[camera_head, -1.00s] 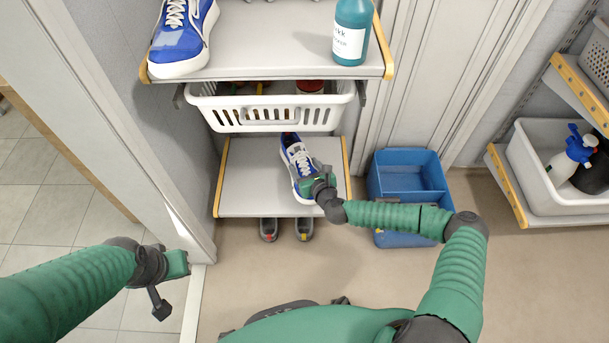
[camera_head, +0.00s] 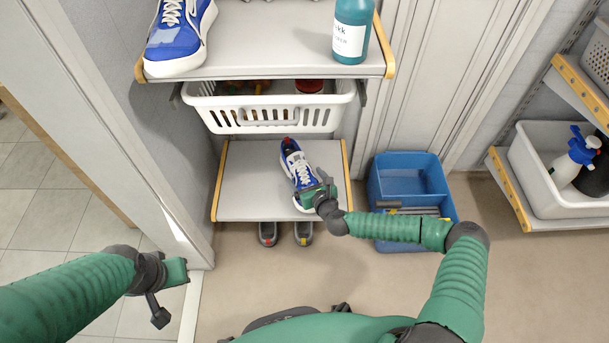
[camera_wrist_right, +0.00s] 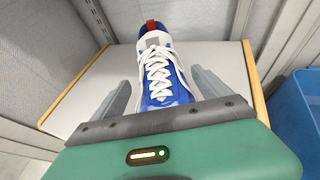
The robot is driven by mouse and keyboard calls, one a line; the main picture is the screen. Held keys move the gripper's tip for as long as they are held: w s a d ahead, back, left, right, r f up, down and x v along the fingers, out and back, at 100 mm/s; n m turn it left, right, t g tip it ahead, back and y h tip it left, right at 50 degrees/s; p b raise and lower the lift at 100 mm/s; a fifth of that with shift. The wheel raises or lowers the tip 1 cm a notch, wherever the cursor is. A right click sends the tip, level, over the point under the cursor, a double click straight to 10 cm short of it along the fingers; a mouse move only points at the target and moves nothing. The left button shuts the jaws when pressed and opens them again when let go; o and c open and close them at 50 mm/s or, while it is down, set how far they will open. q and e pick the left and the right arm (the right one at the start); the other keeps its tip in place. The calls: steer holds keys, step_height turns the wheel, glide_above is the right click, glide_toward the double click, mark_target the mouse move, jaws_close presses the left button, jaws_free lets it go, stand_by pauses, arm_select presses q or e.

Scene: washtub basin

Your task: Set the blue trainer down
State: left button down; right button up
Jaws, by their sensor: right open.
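The blue trainer (camera_head: 298,167) with white laces and a red heel tab rests on the lower grey shelf (camera_head: 250,180), right of its middle. My right gripper (camera_head: 318,192) is at the trainer's near end. Its two grey fingers show in the right wrist view (camera_wrist_right: 165,95), spread on either side of the shoe with a gap visible. My left gripper (camera_head: 172,285) hangs at the lower left, by the door frame, away from the shelf; its jaws are unclear.
Another blue shoe (camera_head: 180,38) and a teal bottle (camera_head: 350,30) stand on the upper shelf. A white basket (camera_head: 268,115) hangs just above the lower shelf. Dark shoes (camera_head: 268,234) sit beneath it. A blue crate (camera_head: 408,165) stands on the right. The lower shelf's left half is clear.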

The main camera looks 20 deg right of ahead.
steer(key=p+v, duration=0.4)
steer(key=v, duration=0.6)
steer(key=shift+s+a+r, duration=0.1)
steer(key=shift+s+r, duration=0.15)
steer(key=s+a+f+n+g+y, duration=0.3)
steer(key=s+a+n+g+y, duration=0.25)
steer(key=n, duration=0.55)
steer(key=s+d+n+g+h, duration=0.15)
steer(key=s+n+g, duration=0.25)
steer(key=s+n, duration=0.45)
steer(key=s+d+r+n+h, duration=0.2)
steer(key=r+n, duration=0.5)
steer(key=r, duration=0.3)
steer(key=s+d+r+n+g+h, duration=0.1)
steer(key=s+d+r+n+h, duration=0.1)
steer(key=r+n, duration=0.6)
step_height(320, 180, up, 3)
steer(key=shift+s+f+h, duration=0.2)
steer(key=shift+s+h, duration=0.4)
steer(key=shift+h, duration=0.1)
steer(key=shift+d, duration=0.1)
